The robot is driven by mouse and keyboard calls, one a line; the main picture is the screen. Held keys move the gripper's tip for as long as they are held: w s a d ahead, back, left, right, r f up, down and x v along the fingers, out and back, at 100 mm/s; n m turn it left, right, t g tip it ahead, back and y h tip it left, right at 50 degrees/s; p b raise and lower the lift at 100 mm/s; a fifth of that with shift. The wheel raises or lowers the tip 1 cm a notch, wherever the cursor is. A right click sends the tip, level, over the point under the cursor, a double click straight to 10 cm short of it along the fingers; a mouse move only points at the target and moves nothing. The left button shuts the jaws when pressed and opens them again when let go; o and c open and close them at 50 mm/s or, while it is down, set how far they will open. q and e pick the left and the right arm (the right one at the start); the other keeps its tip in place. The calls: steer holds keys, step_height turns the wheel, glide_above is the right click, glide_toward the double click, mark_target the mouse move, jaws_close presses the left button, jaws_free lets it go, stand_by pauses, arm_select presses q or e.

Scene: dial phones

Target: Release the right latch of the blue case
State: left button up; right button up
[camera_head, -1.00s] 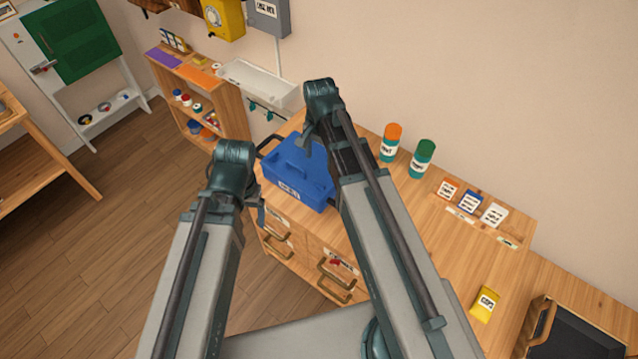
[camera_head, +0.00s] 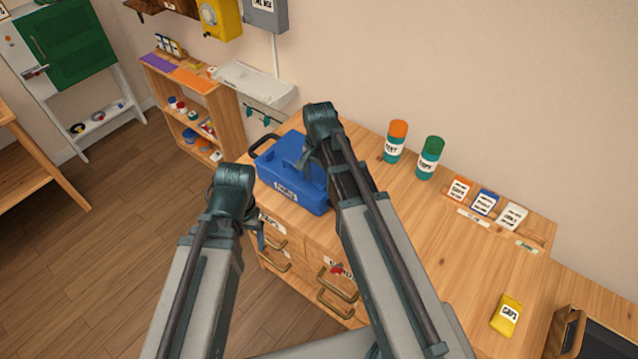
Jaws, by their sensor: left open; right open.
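The blue case (camera_head: 285,188) sits on the wooden cabinet top with a dark handle at its left end and a white label on its front. My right gripper (camera_head: 308,162) is open above the right part of the case; my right arm hides the case's right end. The right latch cannot be made out. Whether the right fingers touch the case I cannot tell. My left gripper (camera_head: 258,228) is open and empty, in front of the case's lower left side and apart from it.
An orange-capped canister (camera_head: 395,142) and a green-capped canister (camera_head: 429,158) stand right of my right arm. Small labelled cards (camera_head: 485,202) and a yellow packet (camera_head: 507,315) lie farther right. Drawers with handles (camera_head: 337,290) are below the case. The middle cabinet top is clear.

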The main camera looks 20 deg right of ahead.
jaws_close()
stand_by(0.4)
steer(key=n, duration=0.4)
steer(key=shift+n, duration=0.4)
steer(key=n, duration=0.9)
steer(key=shift+n, duration=2)
